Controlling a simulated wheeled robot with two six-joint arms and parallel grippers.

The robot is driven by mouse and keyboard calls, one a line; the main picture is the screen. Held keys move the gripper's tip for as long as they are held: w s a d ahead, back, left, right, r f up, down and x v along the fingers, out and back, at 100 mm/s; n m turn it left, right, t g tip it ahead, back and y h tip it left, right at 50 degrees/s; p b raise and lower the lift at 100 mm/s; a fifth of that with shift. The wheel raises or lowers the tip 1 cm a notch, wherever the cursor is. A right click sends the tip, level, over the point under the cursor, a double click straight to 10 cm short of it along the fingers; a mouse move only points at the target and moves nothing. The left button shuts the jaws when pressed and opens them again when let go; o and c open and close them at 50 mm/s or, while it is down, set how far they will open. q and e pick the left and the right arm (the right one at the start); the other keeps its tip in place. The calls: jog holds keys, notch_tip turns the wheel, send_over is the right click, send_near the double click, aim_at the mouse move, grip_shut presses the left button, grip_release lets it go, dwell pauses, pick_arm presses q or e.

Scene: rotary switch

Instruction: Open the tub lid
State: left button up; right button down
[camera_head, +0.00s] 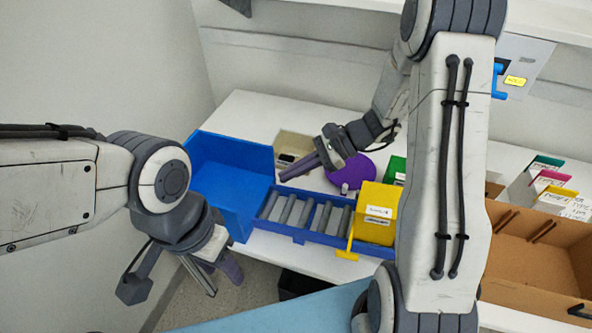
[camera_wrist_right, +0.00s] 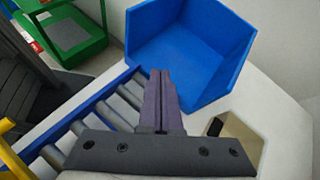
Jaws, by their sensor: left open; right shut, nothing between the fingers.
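I cannot tell for sure which thing is the tub. A purple round piece (camera_head: 352,171), possibly a lid, lies on the white table (camera_head: 262,108) behind the roller tray, partly hidden by my right gripper. A small beige box (camera_head: 293,143) with a dark label is beside it; it also shows in the right wrist view (camera_wrist_right: 243,137). My right gripper (camera_head: 284,177) is shut and empty, its fingers pointing left above the table near the blue bin. It shows in the right wrist view (camera_wrist_right: 160,75). My left gripper (camera_head: 222,278) is open and empty in front of the table's edge, pointing down.
An open blue bin (camera_head: 230,182) stands at the table's left. A blue tray with grey rollers (camera_head: 305,215) runs from it to a yellow bin (camera_head: 377,212). A cardboard box (camera_head: 535,255) and labelled dividers (camera_head: 550,190) are at right. My right arm hides part of the table.

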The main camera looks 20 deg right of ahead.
aim_at(293, 145)
jog(key=w+d+f+m+t, duration=0.2)
jog(key=d, duration=0.2)
jog(key=w+d+f+m+t+b, duration=0.1)
jog(key=w+d+f+m+t, duration=0.1)
jog(key=d+m, duration=0.1)
jog(key=w+d+f+m+t, duration=0.2)
jog(key=d+m, duration=0.1)
jog(key=d, duration=0.2)
jog(key=shift+f+t, duration=0.4)
jog(key=shift+w+f, duration=0.1)
jog(key=shift+w, duration=0.1)
pick_arm(q)
jog(key=shift+f+p, duration=0.5)
pick_arm(e)
jog(key=x, duration=0.9)
jog(key=shift+w+a, duration=0.1)
jog(key=shift+a, duration=0.1)
